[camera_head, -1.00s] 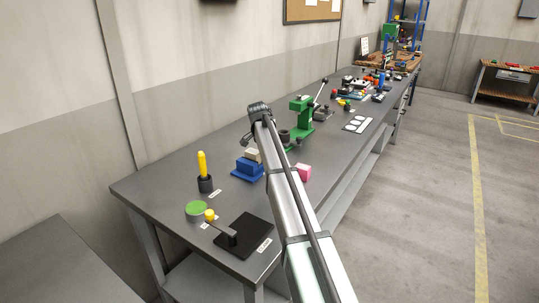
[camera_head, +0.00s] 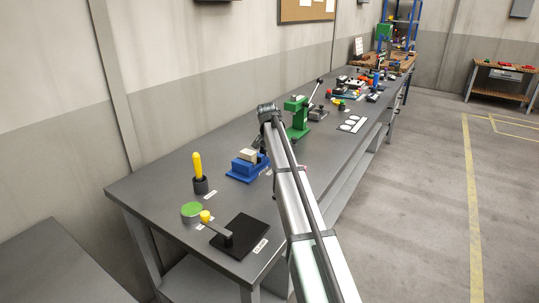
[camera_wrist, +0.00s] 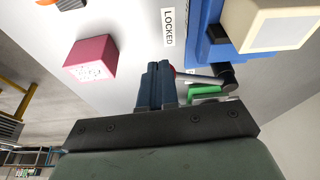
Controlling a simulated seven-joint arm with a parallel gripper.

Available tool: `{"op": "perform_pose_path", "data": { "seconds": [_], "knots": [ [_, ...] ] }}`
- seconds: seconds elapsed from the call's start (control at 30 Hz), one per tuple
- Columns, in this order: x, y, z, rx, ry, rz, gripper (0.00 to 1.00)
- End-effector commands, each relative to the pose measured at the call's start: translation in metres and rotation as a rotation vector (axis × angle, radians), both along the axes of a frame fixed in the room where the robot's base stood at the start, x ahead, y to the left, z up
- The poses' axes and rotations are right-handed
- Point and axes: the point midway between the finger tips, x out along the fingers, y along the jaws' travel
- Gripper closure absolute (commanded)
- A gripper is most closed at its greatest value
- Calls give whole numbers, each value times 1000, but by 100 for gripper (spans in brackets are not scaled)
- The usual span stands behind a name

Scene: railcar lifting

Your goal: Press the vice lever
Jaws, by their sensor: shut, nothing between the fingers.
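The blue vice (camera_head: 240,174) stands on the grey bench in the head view, with a cream block (camera_head: 248,155) in it. In the wrist view the vice (camera_wrist: 203,22) is at the upper right, with the cream block (camera_wrist: 272,25) beside it. A grey lever rod (camera_wrist: 200,78) runs left from a black pivot to a red knob, partly hidden behind my fingers. My gripper (camera_wrist: 156,68) has its dark blue fingers together and empty, overlapping the knob in view; I cannot tell whether they touch. In the head view the gripper is just right of the vice, largely hidden by my arm.
A "LOCKED" label (camera_wrist: 168,28) lies beside the vice. A pink block (camera_wrist: 92,58) is left of my fingers, mostly hidden by my arm in the head view. A green press (camera_head: 298,118) stands behind. A yellow-knobbed lever on a black plate (camera_head: 243,238) is nearer.

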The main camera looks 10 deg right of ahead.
Motion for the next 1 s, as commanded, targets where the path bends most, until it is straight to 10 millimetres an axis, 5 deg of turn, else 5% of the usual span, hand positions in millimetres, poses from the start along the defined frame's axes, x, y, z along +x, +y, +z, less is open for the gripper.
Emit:
{"op": "perform_pose_path", "data": {
  "seconds": [0.53,1.0],
  "knots": [
    [31,-59,0,1,-1,516,100],
    [62,-83,0,0,0,837,100]
  ]
}}
